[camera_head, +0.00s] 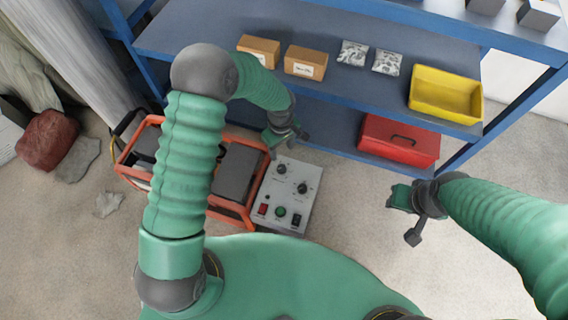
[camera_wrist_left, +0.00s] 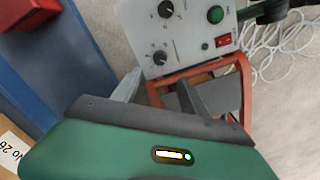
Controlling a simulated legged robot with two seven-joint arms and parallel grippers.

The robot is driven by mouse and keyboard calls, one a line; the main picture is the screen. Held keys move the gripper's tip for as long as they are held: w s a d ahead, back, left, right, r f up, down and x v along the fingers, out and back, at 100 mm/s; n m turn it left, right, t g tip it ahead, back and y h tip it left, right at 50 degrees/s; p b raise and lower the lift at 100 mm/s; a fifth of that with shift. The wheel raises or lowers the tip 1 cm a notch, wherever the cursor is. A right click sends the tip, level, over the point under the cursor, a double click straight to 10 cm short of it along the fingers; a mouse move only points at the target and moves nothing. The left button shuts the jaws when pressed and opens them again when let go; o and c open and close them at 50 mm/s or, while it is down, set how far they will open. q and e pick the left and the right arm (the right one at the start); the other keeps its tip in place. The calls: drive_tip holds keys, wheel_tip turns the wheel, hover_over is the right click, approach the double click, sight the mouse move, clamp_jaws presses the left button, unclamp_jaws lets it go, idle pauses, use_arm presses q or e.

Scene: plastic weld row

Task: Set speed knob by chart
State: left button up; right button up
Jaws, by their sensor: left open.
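A grey control box (camera_head: 290,197) stands on the floor. Its panel has two black knobs, an upper-left one (camera_head: 281,169) and a larger one (camera_head: 302,188), above a red switch (camera_head: 262,209) and a green button (camera_head: 280,211). My left gripper (camera_head: 284,146) is above the box's far edge, open and empty. In the left wrist view its parted fingers (camera_wrist_left: 158,78) point towards the box (camera_wrist_left: 190,36), with one knob (camera_wrist_left: 160,57) just beyond them. Panel lettering is too small to read. No chart can be made out. My right gripper (camera_head: 405,215) hangs right of the box, apart from it; its opening is unclear.
An orange-framed machine (camera_head: 238,206) stands directly left of the box. Floor right of the box is clear.

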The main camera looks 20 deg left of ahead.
sight(282, 167)
use_arm(q)
wheel_tip(282, 167, down, 14)
drive_tip(key=b, duration=0.4)
drive_tip(key=shift+w+r, duration=0.1)
drive_tip(key=shift+r, duration=0.05)
drive_tip(key=shift+c, duration=0.4)
clamp_jaws()
